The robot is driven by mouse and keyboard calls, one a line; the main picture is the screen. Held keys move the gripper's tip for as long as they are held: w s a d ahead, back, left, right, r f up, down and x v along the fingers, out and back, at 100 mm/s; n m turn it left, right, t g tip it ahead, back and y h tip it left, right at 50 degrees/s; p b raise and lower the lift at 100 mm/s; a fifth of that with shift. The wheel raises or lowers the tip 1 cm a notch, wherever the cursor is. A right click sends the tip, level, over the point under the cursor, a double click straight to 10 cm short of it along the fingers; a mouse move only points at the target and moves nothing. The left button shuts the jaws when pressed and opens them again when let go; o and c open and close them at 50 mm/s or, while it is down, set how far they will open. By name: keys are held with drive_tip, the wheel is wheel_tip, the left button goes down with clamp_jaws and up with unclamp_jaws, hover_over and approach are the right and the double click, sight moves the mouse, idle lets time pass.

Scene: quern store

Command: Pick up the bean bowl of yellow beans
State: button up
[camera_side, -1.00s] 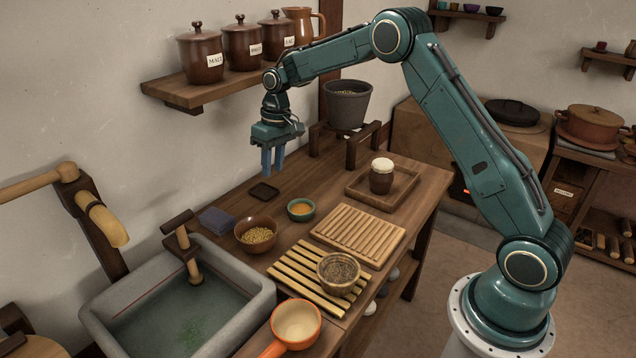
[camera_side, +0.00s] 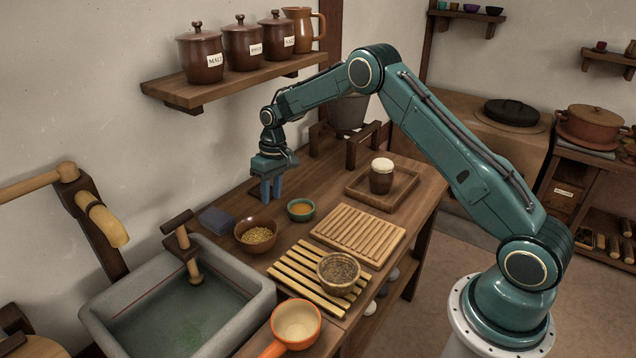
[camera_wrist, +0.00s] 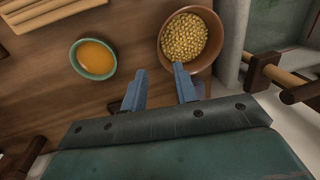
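The bean bowl (camera_side: 258,249) is a round brown bowl of yellow beans (camera_side: 257,235), standing on the wooden table left of a small green bowl. In the wrist view the bean bowl (camera_wrist: 213,60) lies at the top, right of centre. My gripper (camera_side: 271,197) points down above the table, behind the bean bowl in the side view. In the wrist view its two blue fingers (camera_wrist: 159,70) stand apart with nothing between them. The right finger's tip overlaps the bowl's near rim in the picture; I cannot tell exactly how high it is above it.
The green bowl (camera_side: 301,215) of orange contents stands close to the bean bowl. A slatted rack (camera_side: 345,292), a ridged board (camera_side: 358,235) and a tray with a jar (camera_side: 381,178) fill the right.

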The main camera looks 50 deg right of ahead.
sight(270, 220)
drive_tip(key=shift+a+f, duration=0.2)
drive_tip(key=shift+f, duration=0.85)
drive_tip(key=shift+a+f, duration=0.15)
drive_tip(key=shift+f, duration=0.9)
drive_tip(key=shift+a+f, duration=0.2)
drive_tip(key=shift+f, duration=1.1)
drive_tip(key=shift+a+f, duration=0.2)
drive_tip(key=shift+f, duration=1.05)
clamp_jaws()
